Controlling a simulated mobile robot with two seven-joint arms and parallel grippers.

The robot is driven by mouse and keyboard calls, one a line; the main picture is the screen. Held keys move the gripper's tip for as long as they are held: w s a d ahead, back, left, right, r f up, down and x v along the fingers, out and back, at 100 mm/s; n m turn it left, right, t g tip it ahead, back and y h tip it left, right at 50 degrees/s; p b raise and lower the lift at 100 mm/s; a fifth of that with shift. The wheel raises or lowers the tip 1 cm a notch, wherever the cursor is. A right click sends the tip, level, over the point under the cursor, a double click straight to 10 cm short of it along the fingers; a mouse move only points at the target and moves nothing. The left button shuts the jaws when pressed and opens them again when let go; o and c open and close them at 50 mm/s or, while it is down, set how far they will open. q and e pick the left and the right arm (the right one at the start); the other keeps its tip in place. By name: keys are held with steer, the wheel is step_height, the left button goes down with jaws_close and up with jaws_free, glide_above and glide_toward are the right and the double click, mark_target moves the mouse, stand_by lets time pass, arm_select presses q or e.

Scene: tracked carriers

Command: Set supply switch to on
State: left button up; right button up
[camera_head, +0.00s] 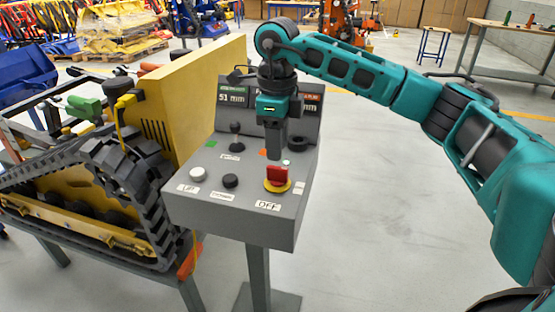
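A grey control console (232,212) stands on a post in the middle of the head view. Near its front right is a red switch handle (277,174) on a yellow round base (277,186). The label (268,206) below it seems to read "OFF". My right gripper (274,157) points down directly above and behind the red handle. Its fingers overlap into one dark block, so their opening is hidden. I cannot tell whether they touch the handle. My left gripper is out of view.
A white button (197,174), a black knob (230,181), and an upright lever (236,138) share the console. Displays at its back are partly covered by my gripper. A yellow tracked carrier (192,92) stands close on the left. The floor right of the console is clear.

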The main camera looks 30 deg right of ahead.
mark_target(277, 168)
step_height(277, 168, up, 6)
steer(key=shift+r, duration=0.15)
stand_by(0.6)
